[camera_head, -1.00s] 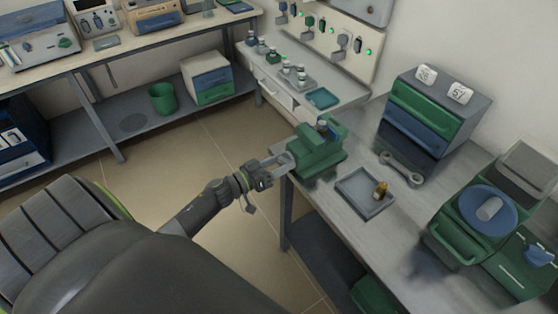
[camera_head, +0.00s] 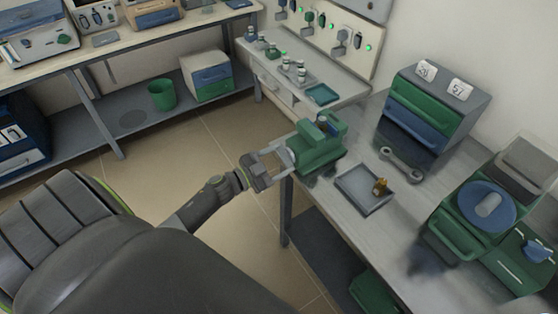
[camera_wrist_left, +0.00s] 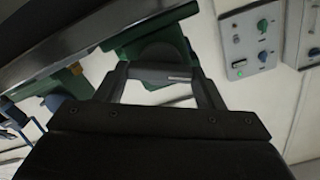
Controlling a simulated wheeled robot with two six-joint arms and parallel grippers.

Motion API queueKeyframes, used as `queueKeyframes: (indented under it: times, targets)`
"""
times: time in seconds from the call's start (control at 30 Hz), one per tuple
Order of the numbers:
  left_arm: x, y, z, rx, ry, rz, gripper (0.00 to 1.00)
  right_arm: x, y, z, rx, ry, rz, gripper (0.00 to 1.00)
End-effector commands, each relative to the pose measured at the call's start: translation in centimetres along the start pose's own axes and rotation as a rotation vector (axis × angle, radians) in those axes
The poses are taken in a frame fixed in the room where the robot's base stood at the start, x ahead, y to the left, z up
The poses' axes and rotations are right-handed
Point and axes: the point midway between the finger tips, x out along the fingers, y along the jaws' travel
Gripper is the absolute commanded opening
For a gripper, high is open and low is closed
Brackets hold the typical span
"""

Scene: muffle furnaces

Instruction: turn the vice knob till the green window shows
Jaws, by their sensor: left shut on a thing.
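In the left wrist view the fingers (camera_wrist_left: 162,80) close on the vice knob (camera_wrist_left: 160,72), a dark grey part in front of the green vice body (camera_wrist_left: 150,35). The fingers and palm cover much of the knob. I cannot make out a green window in either view. My right gripper is not in view.
A wrench (camera_head: 400,163), a drawer cabinet (camera_head: 432,110) and a green machine with a blue disc (camera_head: 487,209) stand further right. The floor left of the bench is clear.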

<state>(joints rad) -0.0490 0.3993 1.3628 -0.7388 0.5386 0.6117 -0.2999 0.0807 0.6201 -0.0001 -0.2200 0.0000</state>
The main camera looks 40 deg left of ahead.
Motion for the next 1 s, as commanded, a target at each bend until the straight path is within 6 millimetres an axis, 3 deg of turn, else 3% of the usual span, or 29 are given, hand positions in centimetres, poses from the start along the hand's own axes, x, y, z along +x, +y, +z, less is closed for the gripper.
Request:
queueKeyframes:
  times: [1.0]
  targets:
    - [-0.1, 0.3, 0.4, 0.969, 0.0, 0.002, 0.39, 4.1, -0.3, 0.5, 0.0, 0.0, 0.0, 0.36]
